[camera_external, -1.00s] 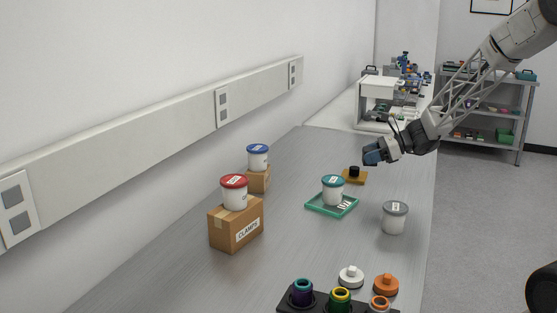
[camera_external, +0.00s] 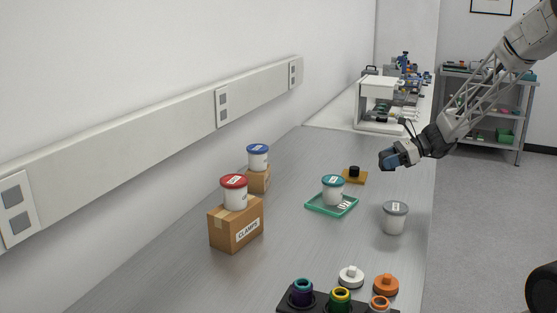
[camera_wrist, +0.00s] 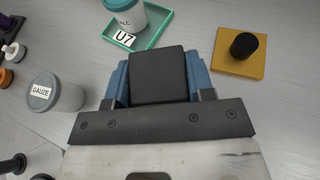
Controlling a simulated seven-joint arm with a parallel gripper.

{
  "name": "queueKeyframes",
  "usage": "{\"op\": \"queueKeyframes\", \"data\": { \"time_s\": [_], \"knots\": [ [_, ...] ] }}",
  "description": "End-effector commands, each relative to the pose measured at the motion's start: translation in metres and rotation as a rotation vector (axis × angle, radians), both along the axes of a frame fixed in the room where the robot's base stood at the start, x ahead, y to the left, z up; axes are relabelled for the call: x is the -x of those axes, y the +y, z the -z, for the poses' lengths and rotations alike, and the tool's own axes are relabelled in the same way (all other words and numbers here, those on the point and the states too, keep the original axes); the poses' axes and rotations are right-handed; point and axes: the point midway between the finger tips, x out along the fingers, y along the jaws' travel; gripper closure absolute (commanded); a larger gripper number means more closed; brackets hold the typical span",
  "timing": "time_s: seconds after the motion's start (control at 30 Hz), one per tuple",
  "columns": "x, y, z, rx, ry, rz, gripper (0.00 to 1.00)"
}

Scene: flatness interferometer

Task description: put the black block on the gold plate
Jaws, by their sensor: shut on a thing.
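My gripper (camera_external: 388,160) is shut on the black block (camera_wrist: 158,75), which sits between the two blue fingers in the wrist view. In the external view the block cannot be clearly made out at the fingertips. The gripper is in the air over the right side of the bench. The gold plate (camera_external: 347,179) lies flat on the bench, to the left of and below the gripper in the external view. In the wrist view the gold plate (camera_wrist: 225,60) is to the right of the block and apart from it. A short black cylinder (camera_wrist: 243,45) stands on the plate.
A green tray (camera_external: 319,206) holding a teal-lidded tub (camera_external: 333,191) lies near the plate. A grey-lidded tub (camera_external: 395,220) stands at the bench's right edge. A cardboard box (camera_external: 233,229) bears a red-lidded tub (camera_external: 234,196).

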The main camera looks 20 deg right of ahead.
Motion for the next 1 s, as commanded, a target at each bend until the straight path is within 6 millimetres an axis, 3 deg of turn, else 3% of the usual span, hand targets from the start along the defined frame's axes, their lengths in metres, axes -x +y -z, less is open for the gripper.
{"op": "queueKeyframes", "data": {
  "time_s": [1.0],
  "knots": [
    [-0.137, 0.018, 0.013, 0.000, -0.001, 0.000, 0.84]
  ]
}}
